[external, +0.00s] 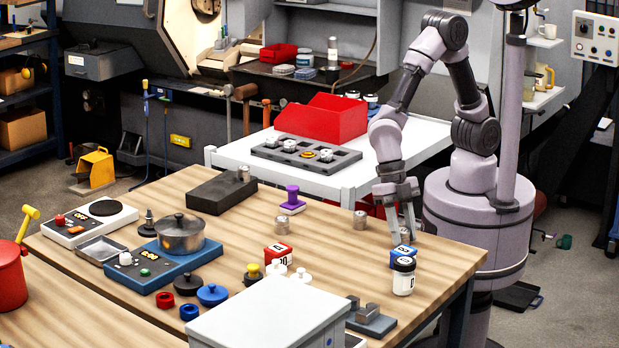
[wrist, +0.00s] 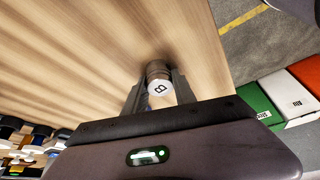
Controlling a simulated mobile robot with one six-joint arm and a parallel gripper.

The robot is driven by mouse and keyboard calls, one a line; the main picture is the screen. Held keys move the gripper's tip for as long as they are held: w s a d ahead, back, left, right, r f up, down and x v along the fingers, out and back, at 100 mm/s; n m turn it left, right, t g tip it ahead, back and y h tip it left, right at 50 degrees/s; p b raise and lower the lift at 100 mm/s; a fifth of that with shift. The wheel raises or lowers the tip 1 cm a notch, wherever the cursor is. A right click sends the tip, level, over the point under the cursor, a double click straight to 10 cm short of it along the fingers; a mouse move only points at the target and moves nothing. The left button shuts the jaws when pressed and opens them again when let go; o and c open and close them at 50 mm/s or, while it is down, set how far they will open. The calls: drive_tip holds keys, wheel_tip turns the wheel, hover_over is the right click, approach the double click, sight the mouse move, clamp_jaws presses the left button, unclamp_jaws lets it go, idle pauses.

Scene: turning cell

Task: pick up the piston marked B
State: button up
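The piston marked B (wrist: 159,87) shows in the wrist view as a short metal cylinder with a pale top and a dark letter B. It stands on the wooden table between the two fingers of my gripper (wrist: 159,95), with what looks like a small gap on each side. In the external view my gripper (external: 403,232) points down, fingers apart, low over the table's right side. A metal piece shows partly between the fingers there; its letter cannot be read.
A blue box (external: 403,255) and a white jar with a black lid (external: 404,278) stand close in front of my gripper. A purple-handled stamp (external: 292,200) is farther left. The table edge is near on the right. A grey tray (external: 340,162) holds parts behind.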

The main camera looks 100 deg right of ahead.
clamp_jaws()
